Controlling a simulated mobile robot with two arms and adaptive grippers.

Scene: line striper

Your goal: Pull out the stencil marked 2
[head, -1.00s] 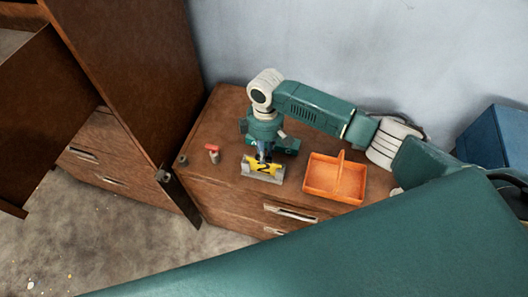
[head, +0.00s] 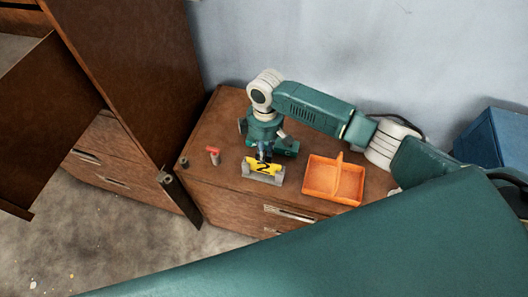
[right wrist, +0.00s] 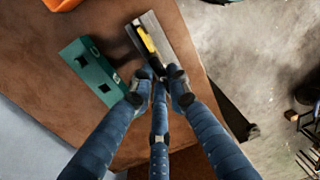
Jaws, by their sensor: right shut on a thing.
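The yellow stencil (head: 264,167) bears a black 2 and stands in a grey slotted holder (head: 264,178) on the brown cabinet top. In the right wrist view, the stencil (right wrist: 147,40) shows as a thin yellow edge along the grey holder (right wrist: 165,38). My right gripper (head: 264,156) points down at the stencil's upper edge. Its blue fingers (right wrist: 158,72) are closed together at one end of the stencil and shut on it. The fingertips partly hide the contact. My left gripper is not in view.
An orange divided caddy (head: 335,180) stands just right of the holder. A teal block with square holes (right wrist: 92,72) sits close beside the gripper. A small red-topped item (head: 213,152) stands to the left. A tall brown cabinet (head: 120,70) rises farther left.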

